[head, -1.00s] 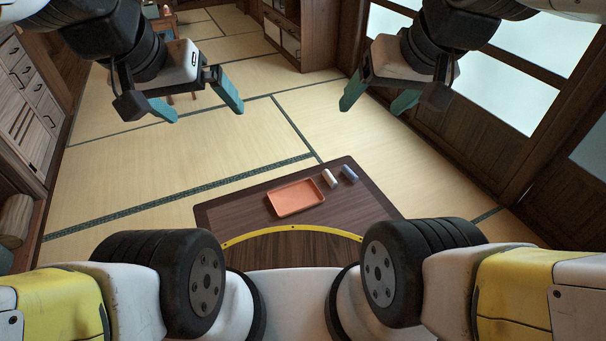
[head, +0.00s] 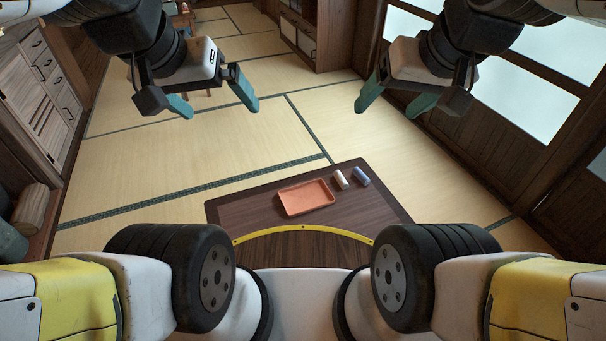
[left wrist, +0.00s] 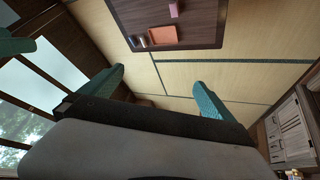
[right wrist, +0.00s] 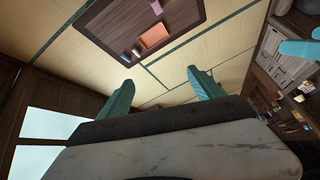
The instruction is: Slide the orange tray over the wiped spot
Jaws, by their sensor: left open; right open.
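The orange tray (head: 306,197) lies flat on the dark wooden table (head: 245,213) in the head view, and shows in the left wrist view (left wrist: 163,35) and right wrist view (right wrist: 155,36). No wiped spot can be made out on the tabletop. My left gripper (head: 213,97) is open and empty, raised in the air, up and left of the tray in the picture. My right gripper (head: 395,98) is open and empty at similar height, up and right of the tray. Neither touches the tray or table.
A white roll (head: 341,180) and a blue roll (head: 361,177) lie beside the tray. A pink block (left wrist: 173,9) is on the table in the wrist views. Tatami floor surrounds the table; drawers (head: 47,70) stand left, sliding panels (head: 500,95) right.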

